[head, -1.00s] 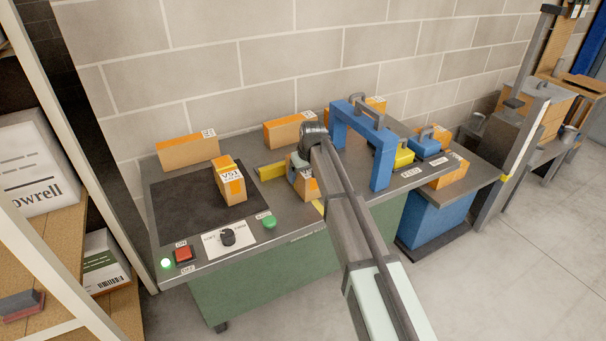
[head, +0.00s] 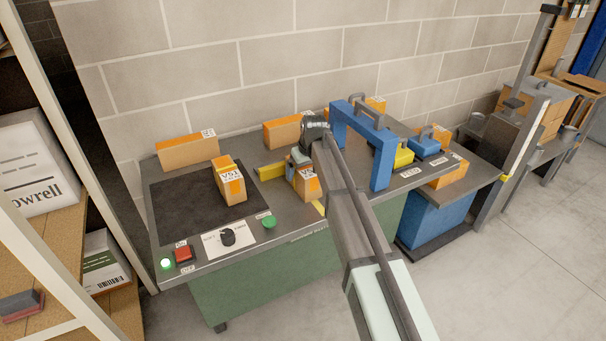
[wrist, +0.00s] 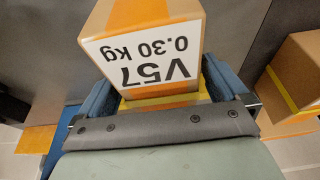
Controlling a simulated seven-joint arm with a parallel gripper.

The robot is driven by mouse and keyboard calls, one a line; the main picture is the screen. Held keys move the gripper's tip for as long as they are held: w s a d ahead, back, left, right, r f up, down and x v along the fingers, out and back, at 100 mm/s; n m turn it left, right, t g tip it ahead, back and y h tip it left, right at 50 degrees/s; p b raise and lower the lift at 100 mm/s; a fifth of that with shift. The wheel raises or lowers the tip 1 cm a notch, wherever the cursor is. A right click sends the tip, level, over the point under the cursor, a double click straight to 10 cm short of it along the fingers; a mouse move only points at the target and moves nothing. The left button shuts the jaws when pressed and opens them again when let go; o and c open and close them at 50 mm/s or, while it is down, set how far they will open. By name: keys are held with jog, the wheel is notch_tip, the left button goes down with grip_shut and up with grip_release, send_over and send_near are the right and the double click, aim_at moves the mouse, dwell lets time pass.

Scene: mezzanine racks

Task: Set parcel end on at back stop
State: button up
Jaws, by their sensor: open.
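The parcel marked V57 (head: 308,184) is an orange-brown box with an orange band and white label, standing on the grey bench. In the wrist view the V57 parcel (wrist: 150,22) fills the upper middle, its label upside down. A yellow bar (head: 270,171), possibly the back stop, is just left of the parcel; I cannot tell whether they touch. My gripper (head: 298,158) is over the parcel's far side in the head view. In the wrist view my gripper (wrist: 160,92) is open, its blue fingers on either side of the parcel's near end.
Another parcel, V51 (head: 230,182), is on the dark mat (head: 175,205). A blue arch (head: 382,160) stands close on the right. More boxes (head: 187,151) line the wall. A red button (head: 184,254), a dial and a green button (head: 269,221) are along the front edge.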

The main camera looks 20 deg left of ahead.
jog(key=v, duration=0.9)
jog(key=shift+r, duration=0.35)
jog(key=shift+r, duration=0.1)
notch_tip(320, 180, up, 8)
dwell(0.7)
jog(key=shift+d, duration=0.1)
